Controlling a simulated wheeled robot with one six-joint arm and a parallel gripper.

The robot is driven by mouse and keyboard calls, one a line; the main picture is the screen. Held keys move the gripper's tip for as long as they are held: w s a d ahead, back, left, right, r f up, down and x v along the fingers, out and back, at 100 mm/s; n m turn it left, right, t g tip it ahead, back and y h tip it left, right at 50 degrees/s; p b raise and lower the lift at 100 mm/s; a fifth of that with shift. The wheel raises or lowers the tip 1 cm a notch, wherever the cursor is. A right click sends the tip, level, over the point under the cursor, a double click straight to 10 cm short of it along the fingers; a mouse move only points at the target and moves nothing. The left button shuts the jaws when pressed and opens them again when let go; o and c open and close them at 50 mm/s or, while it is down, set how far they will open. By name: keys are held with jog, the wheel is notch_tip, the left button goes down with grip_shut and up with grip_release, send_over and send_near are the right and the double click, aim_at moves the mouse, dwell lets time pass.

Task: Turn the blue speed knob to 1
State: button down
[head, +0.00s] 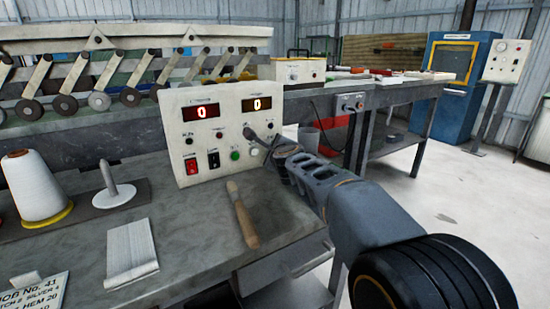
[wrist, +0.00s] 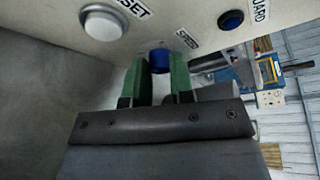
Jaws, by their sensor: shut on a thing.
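The blue speed knob (wrist: 159,59) sticks out from the control box under the SPEED label (wrist: 187,38) in the wrist view. My gripper (wrist: 160,82) has its green fingers on either side of the knob, shut on it. In the head view, my gripper reaches the lower right of the cream control box (head: 220,110) and hides the knob. The knob's pointer and scale cannot be read.
A wooden-handled tool (head: 243,215), thread cone (head: 37,190) and folded fabric (head: 130,248) lie on the bench.

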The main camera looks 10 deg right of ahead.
jog(key=shift+f+n+t+h+b, duration=0.15)
jog(key=shift+n+t+h+b, duration=0.2)
jog(key=shift+n+b, duration=0.55)
jog(key=c, duration=1)
grip_release()
jog(key=s+p, duration=0.1)
jog(key=s, duration=0.3)
jog(key=s+r+p, duration=0.1)
jog(key=s, duration=0.3)
jog(key=s+r+p, duration=0.1)
jog(key=s, duration=0.3)
jog(key=shift+a+r, duration=0.2)
jog(key=shift+a, duration=0.2)
jog(key=shift+s+f+p, duration=0.1)
jog(key=shift+s+p, duration=0.2)
jog(key=shift+s, duration=0.55)
